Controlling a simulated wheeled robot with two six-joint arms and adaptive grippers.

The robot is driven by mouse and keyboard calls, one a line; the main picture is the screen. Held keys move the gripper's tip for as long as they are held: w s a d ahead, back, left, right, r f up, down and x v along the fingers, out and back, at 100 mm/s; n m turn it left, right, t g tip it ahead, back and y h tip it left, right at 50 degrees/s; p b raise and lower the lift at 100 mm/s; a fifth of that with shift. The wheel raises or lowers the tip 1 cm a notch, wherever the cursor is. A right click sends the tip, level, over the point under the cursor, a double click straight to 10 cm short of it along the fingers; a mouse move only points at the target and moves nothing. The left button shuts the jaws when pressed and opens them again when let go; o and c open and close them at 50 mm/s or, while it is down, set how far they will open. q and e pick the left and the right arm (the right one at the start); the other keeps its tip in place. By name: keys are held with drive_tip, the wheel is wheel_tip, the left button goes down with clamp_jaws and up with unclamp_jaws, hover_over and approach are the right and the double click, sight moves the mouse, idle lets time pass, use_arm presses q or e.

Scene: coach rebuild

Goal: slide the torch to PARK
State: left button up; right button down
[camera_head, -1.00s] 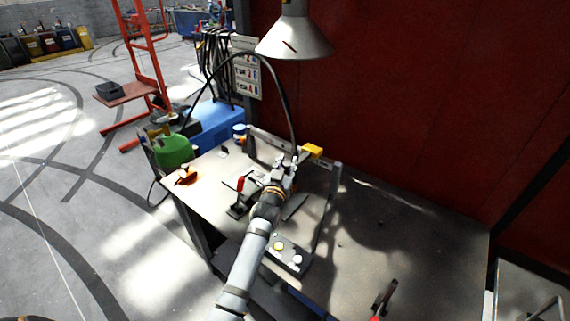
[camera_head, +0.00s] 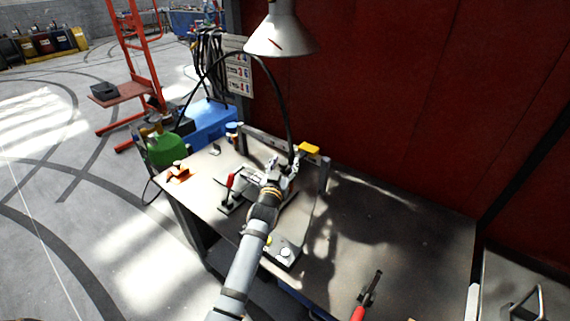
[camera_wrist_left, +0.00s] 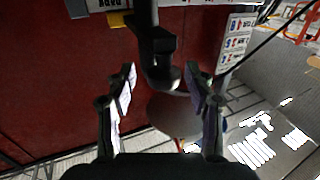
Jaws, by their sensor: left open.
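The torch shows in the left wrist view as a dark upright body (camera_wrist_left: 152,40) with a curved neck, seen past and between the fingertips. I cannot tell whether the fingers touch it. In the head view, a black hose arcs down to it behind my gripper, which hides most of it. My left gripper (camera_head: 279,170) is open over the rear of the bench. Its two fingers also show in the left wrist view (camera_wrist_left: 160,80). A partly cut-off label, seemingly PARK (camera_wrist_left: 108,4), is at the top of that view. My right gripper is not in view.
A yellow block (camera_head: 308,149) is just right of my left gripper. A red-handled clamp (camera_head: 230,181) stands left of it. A lamp (camera_head: 281,33) hangs above. A box with knobs (camera_head: 283,252) lies beside my forearm. The right part of the bench (camera_head: 400,235) is mostly clear.

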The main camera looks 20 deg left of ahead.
use_arm(q)
drive_tip(key=s, duration=0.7)
drive_tip(key=shift+d, duration=0.3)
